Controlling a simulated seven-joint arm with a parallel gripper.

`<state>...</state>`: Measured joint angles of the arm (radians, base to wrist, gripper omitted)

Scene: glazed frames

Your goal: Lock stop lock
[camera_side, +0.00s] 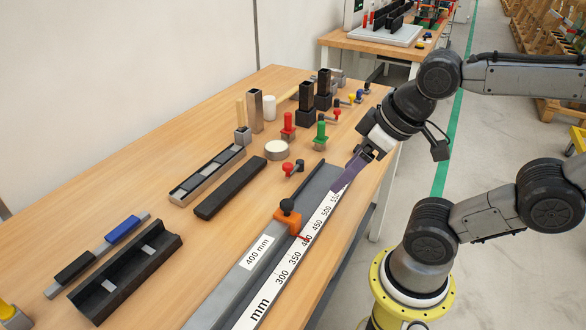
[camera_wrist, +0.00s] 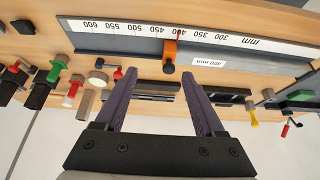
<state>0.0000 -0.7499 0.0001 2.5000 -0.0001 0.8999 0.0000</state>
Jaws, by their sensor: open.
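The orange stop (camera_side: 288,221) sits on the grey rail beside the white mm scale (camera_side: 272,290); its red pointer (camera_side: 304,238) is near the 400 mark. A round black knob (camera_side: 287,204) stands on the stop; whether it is tight I cannot tell. My gripper (camera_side: 346,176) has purple fingers, which are apart and empty in the wrist view (camera_wrist: 157,76). It is above the far part of the rail, away from the stop.
A "400 mm" label (camera_side: 258,251) lies on the rail. A red-handled part (camera_side: 291,168), a green-handled part (camera_side: 321,133), a pale disc (camera_side: 277,150) and black upright blocks (camera_side: 306,105) stand beyond. Long black trays (camera_side: 126,275) lie left. Bare wood (camera_side: 215,240) lies between trays and rail.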

